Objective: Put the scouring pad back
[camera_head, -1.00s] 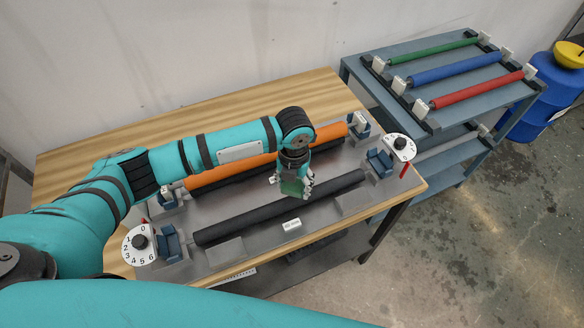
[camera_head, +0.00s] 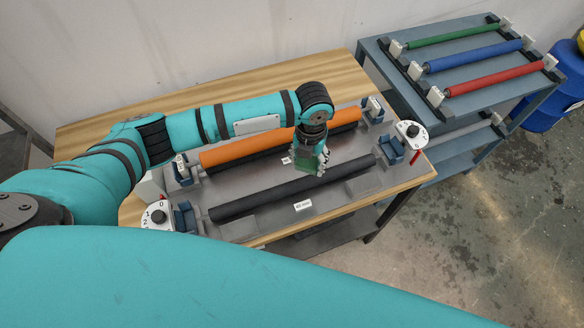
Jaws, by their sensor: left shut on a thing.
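The scouring pad (camera_head: 307,159) is a small green block in my left gripper (camera_head: 312,160). The gripper is shut on it and points down between the orange roller (camera_head: 240,150) and the black roller (camera_head: 285,190) of the plate processor. The pad seems to be above the grey bed; whether it touches anything is hard to tell. My left arm reaches in from the left and covers part of the machine's back side. My right gripper is not in view.
The processor stands on a wooden table (camera_head: 110,148), with numbered dials (camera_head: 411,133) at its ends. A blue-grey rack (camera_head: 480,87) at the right holds green, blue and red rollers. A blue barrel (camera_head: 560,90) stands beyond it. The table's back strip is bare.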

